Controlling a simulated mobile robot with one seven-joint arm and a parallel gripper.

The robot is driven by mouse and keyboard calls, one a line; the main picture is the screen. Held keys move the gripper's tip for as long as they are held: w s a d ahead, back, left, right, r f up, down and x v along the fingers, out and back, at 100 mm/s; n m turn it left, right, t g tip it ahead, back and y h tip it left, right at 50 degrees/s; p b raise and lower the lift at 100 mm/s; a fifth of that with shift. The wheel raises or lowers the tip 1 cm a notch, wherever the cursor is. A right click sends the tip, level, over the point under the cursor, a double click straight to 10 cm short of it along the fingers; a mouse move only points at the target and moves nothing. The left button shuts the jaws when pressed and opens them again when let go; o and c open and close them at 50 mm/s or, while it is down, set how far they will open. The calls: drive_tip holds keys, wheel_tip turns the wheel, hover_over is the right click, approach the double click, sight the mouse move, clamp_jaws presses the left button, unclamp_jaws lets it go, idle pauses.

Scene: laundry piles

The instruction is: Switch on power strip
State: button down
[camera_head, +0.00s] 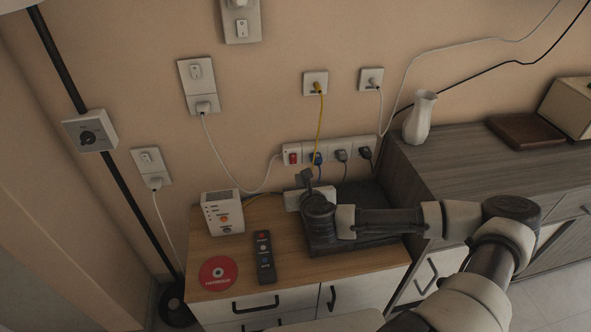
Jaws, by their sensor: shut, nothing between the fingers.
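The white power strip (307,149) is fixed to the wall just above the wooden cabinet. Its red switch (292,158) is at its left end; whether it is on or off is too small to tell. A blue plug (317,158) and dark plugs (341,155) sit in its sockets. My gripper (304,177) is shut and empty, its dark fingers pointing up toward the wall. In the picture its tips are just below and slightly right of the red switch, apart from it. My wrist hides part of the cabinet top behind it.
A white router-like box (223,213), a dark remote (264,256) and a red disc (218,273) lie on the cabinet (296,266). A black box (372,198) is behind my arm. A white vase (419,117) stands on the grey cabinet at right. Cables hang near the strip.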

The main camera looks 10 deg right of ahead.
sight(294, 160)
drive_tip(key=x, duration=0.3)
drive_tip(key=b+x, duration=0.1)
drive_tip(key=x, duration=0.1)
drive_tip(key=r+x, duration=0.1)
drive_tip(key=x, duration=0.2)
drive_tip(key=shift+w, duration=0.55)
drive_tip(key=shift+w+f, duration=0.1)
drive_tip(key=shift+w, duration=0.1)
drive_tip(key=shift+r+p, duration=0.55)
drive_tip(key=shift+r, duration=0.4)
drive_tip(key=shift+f, duration=0.1)
